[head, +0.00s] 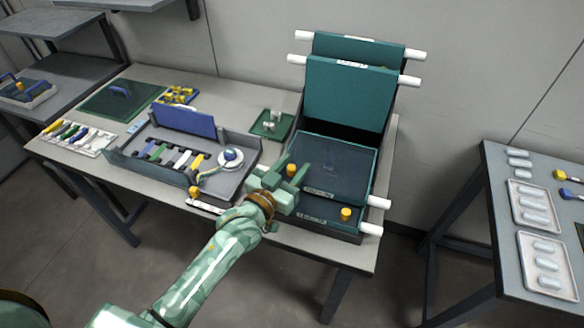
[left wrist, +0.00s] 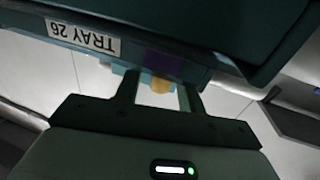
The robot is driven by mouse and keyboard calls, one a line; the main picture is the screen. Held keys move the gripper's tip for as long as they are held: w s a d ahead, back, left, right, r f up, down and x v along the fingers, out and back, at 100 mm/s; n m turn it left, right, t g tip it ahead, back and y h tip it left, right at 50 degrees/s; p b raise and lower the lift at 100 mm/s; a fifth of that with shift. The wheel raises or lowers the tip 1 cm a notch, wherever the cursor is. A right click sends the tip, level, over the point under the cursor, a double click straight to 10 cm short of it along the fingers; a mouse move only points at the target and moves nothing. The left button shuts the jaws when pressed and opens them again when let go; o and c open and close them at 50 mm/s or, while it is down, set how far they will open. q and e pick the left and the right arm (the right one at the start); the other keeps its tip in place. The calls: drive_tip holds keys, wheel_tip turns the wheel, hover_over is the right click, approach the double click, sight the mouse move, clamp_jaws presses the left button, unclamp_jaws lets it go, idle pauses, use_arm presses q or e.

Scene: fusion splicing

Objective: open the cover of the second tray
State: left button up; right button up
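The tray stack (head: 318,208) stands at the right end of the table. Two teal trays (head: 345,95) are tilted up at its back. A tray with a dark see-through cover (head: 340,160) lies flat in front, with a yellow knob (head: 292,170) at its front left. Another yellow knob (head: 346,214) sits lower at the front right. My left gripper (head: 292,180) is at the front left of the flat tray. In the left wrist view its fingers (left wrist: 160,92) are apart, with a yellow knob (left wrist: 160,84) between or just beyond them, beside the TRAY 26 label (left wrist: 83,38). My right gripper is out of view.
A grey work tray (head: 185,155) with coloured tools and a blue panel lies left of the stack. A small green tray (head: 272,125) sits between them. A green mat (head: 120,98) lies further left. A side table (head: 520,160) with clear packs stands right.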

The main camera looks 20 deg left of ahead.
use_arm(q)
clamp_jaws()
drive_tip(key=s+p, duration=0.6)
drive_tip(key=s, duration=0.5)
drive_tip(key=shift+a+p, duration=0.2)
drive_tip(key=shift+p, duration=0.15)
drive_tip(key=shift+s, duration=0.1)
unclamp_jaws()
